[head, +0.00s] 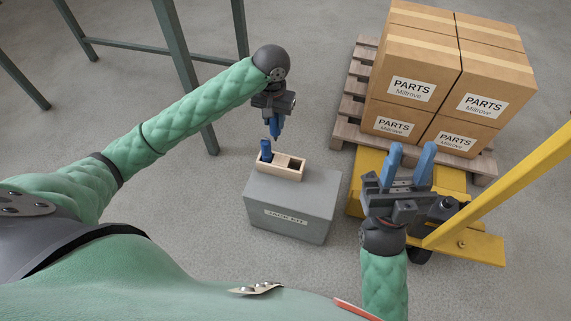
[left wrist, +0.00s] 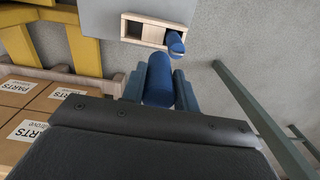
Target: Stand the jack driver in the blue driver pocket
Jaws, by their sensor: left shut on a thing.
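My left gripper (head: 275,130) is above the wooden two-pocket holder (head: 281,176). In the left wrist view it is shut on a thick blue cylinder (left wrist: 159,80), seemingly the jack driver, apart from the holder in the picture. In the head view the fingers mostly hide this piece. A second blue cylinder (head: 266,151) stands up out of the holder's left pocket; it also shows in the left wrist view (left wrist: 176,43). The holder's other pocket (head: 294,165) looks dark and empty. My right gripper (head: 410,160) is open and empty, fingers pointing up, at the right.
The holder sits on a grey box (head: 292,205) labelled as a jack kit. A yellow pallet jack (head: 470,245) stands to the right. Behind it, cartons (head: 410,85) are stacked on a wooden pallet (head: 352,100). A dark green frame (head: 185,75) stands behind my left arm.

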